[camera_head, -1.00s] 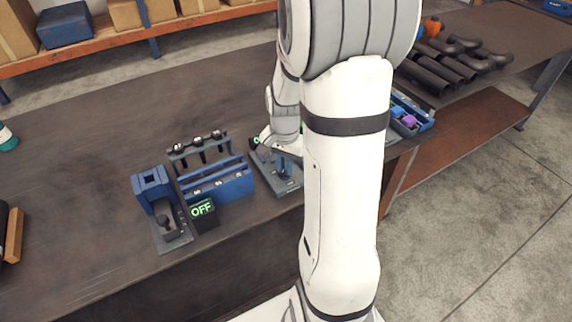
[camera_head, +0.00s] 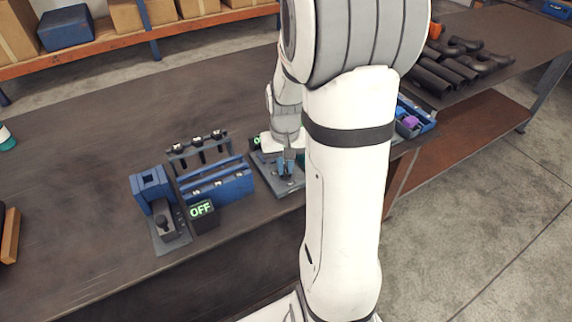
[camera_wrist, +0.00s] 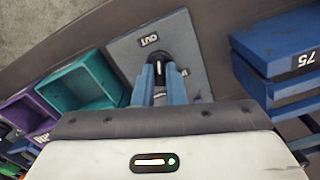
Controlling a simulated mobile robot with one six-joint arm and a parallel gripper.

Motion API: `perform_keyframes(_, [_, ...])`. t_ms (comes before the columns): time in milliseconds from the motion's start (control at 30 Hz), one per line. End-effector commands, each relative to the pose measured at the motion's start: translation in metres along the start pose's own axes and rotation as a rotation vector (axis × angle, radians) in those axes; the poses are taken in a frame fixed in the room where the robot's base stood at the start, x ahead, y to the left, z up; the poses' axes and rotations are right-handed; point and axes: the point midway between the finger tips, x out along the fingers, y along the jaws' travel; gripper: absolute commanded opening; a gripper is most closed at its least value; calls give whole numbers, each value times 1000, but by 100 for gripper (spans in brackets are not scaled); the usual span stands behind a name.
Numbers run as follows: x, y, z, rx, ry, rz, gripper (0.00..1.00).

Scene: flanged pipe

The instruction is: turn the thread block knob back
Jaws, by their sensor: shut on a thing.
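The thread block knob (camera_wrist: 157,68) is a dark knob with a pale line, on a grey plate (camera_wrist: 122,55) marked OUT on its upper left. Another label on the plate's right is partly hidden. My gripper (camera_wrist: 160,72) is shut on the knob, its blue fingers on either side of it in the wrist view. In the head view my gripper (camera_head: 287,166) reaches down over the thread block's plate (camera_head: 268,182), and the knob is hidden there by the fingers.
The table's left part is mostly clear.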

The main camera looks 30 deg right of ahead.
Motion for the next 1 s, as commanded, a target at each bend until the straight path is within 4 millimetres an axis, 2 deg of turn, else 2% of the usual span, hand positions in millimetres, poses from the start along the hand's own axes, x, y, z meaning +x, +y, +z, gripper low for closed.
perform_keyframes(467, [2, 0, 3, -16, -9, 0, 0])
perform_keyframes(500, [2, 0, 3, -16, -9, 0, 12])
perform_keyframes(767, [1, 0, 2, -15, -5, 0, 33])
perform_keyframes(1000, [0, 0, 1, -15, -2, 0, 33])
